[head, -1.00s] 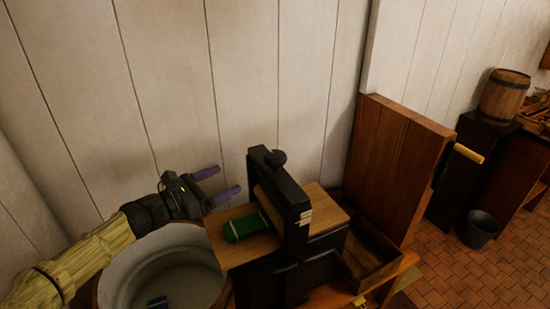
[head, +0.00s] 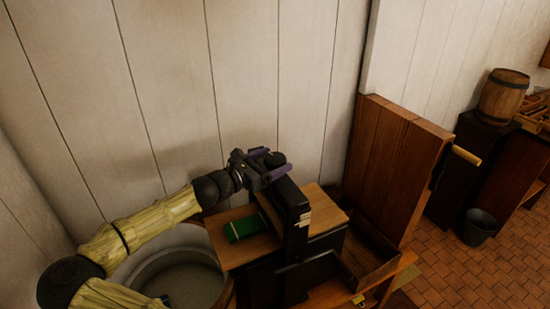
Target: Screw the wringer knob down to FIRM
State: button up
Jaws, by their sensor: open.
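The wringer (head: 297,230) is a black upright frame at the middle of the head view, with a roller and wooden boards. Its dark round knob (head: 275,159) sits on top of the frame, mostly hidden by my gripper. My gripper (head: 269,162) is open, with its purple fingers at the knob's height, one on the far side and one on the near side. I cannot tell whether either finger touches the knob. Small pale labels (head: 304,218) show on the frame's right face; their writing is too small to read.
A green block (head: 244,228) lies on the wooden board left of the frame. A pale-lined tub (head: 190,285) stands below my arm. A tall wooden panel (head: 393,165) with a side handle (head: 467,155) rises at the right. The white plank wall is close behind.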

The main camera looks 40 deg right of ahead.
jog(key=shift+d, duration=0.65)
jog(key=c, duration=1)
jog(key=shift+r+m+g+p, duration=0.1)
jog(key=shift+m+g+p, duration=0.3)
jog(key=shift+g+p, duration=0.35)
